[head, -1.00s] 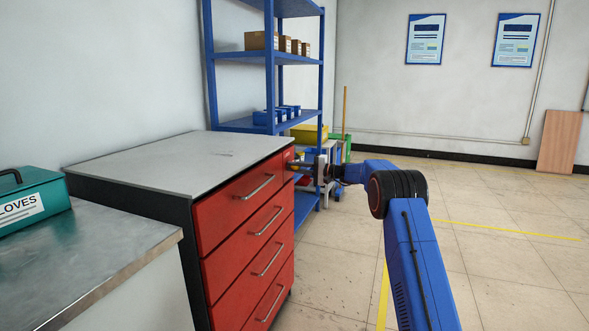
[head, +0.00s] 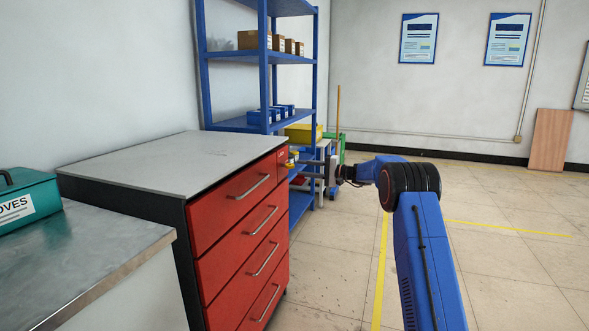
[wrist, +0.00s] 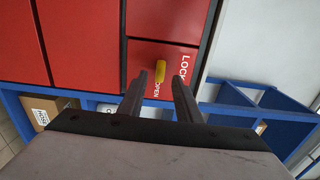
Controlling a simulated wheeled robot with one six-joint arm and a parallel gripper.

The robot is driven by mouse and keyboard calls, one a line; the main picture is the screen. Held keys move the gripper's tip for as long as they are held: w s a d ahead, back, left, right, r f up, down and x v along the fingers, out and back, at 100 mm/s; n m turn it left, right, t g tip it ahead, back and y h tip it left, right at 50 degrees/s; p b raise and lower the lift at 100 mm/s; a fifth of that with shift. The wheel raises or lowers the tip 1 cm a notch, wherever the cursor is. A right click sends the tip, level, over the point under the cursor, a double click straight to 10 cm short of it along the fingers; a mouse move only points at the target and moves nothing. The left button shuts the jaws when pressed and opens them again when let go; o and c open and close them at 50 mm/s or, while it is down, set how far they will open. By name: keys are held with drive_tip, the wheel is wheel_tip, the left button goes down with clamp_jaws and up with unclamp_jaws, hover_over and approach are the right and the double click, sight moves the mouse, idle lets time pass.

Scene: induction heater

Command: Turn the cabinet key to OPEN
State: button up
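The yellow key (wrist: 163,66) sticks out of the red cabinet panel (wrist: 148,51) in the wrist view. White lettering LOCK (wrist: 184,68) is to its right and OPEN (wrist: 156,88) is below it. My gripper (wrist: 159,76) is open and empty, its two dark fingers apart, with the key showing just beyond their tips. No contact with the key is visible. In the head view, my gripper (head: 312,164) is beside the red drawer cabinet's (head: 237,240) far right edge. The key is a small yellow spot (head: 292,159) there.
A blue shelf rack (head: 267,90) with boxes stands behind the cabinet. A yellow bin (head: 302,133) is close behind my gripper. A metal bench (head: 90,245) with a teal glove box (head: 28,207) is at left.

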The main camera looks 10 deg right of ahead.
drive_tip(key=v, duration=1)
drive_tip(key=s+a+r+n+g+h, duration=0.1)
drive_tip(key=s+a+r+g, duration=0.15)
drive_tip(key=s+a, duration=0.4)
drive_tip(key=s+a+r+n+g+h, duration=0.1)
drive_tip(key=s+a+r+h, duration=0.15)
drive_tip(key=s, duration=0.65)
drive_tip(key=s+a+n+g+h, duration=0.1)
drive_tip(key=s+a+h, duration=0.1)
drive_tip(key=s, duration=0.8)
drive_tip(key=s+a+g+h, duration=0.1)
drive_tip(key=s+a+h, duration=0.15)
drive_tip(key=s, duration=0.75)
drive_tip(key=s+d+f+n+h, duration=0.1)
drive_tip(key=s+f, duration=0.3)
drive_tip(key=s, duration=0.8)
drive_tip(key=s+d+f+n+t+h, duration=0.1)
drive_tip(key=s+d+f+h, duration=0.3)
drive_tip(key=s, duration=0.9)
drive_tip(key=s+d+f+n+h, duration=0.1)
drive_tip(key=s+f, duration=0.4)
drive_tip(key=s, duration=0.7)
drive_tip(key=shift+s+d+h, duration=0.4)
drive_tip(key=shift+d+h, duration=0.35)
drive_tip(key=shift+h, duration=0.05)
drive_tip(key=shift+r, duration=0.1)
